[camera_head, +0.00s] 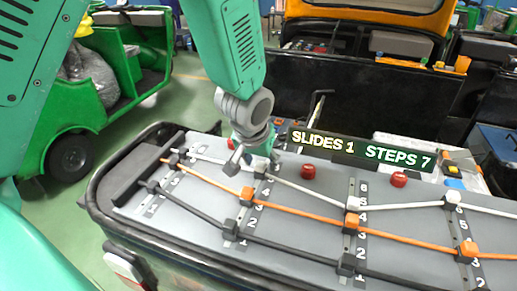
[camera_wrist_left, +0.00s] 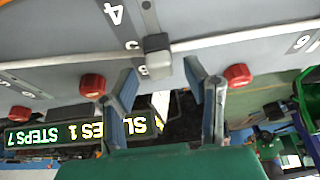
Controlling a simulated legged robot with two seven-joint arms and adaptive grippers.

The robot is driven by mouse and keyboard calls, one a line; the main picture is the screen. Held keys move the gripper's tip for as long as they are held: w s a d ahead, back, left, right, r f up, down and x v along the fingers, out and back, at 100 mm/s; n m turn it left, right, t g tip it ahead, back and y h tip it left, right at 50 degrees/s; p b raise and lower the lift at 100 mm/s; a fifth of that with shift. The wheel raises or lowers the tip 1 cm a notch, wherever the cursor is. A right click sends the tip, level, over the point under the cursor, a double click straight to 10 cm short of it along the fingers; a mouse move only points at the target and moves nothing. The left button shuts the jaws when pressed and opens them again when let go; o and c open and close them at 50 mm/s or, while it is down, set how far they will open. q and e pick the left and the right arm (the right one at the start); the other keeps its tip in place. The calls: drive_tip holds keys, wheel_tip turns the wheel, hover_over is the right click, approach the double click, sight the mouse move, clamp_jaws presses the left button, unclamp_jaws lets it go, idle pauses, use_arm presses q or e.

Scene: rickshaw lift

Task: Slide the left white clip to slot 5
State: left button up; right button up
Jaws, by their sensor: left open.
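A grey clip (camera_wrist_left: 157,55) sits on the white cable (camera_wrist_left: 235,40) in the left wrist view, near the strip's label 4; a label beside it is partly covered. The same clip shows in the head view (camera_head: 262,170), just below my left gripper. My left gripper (camera_head: 255,161) is open over the second strip from the left. In the wrist view its fingers (camera_wrist_left: 165,77) stand apart, with the clip between and just ahead of the tips. I see no firm contact. My right gripper is out of view.
An orange cable (camera_head: 300,213) and a black cable (camera_head: 290,247) cross the grey board with more clips and numbered strips. Red knobs (camera_head: 308,172) (camera_head: 399,179) stand along the far edge. A sign (camera_head: 362,149) reads SLIDES 1, STEPS 7, behind the board.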

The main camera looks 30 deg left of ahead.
use_arm(q)
drive_tip(key=v, duration=1)
drive_tip(key=shift+s+r, duration=0.2)
drive_tip(key=shift+r, duration=0.15)
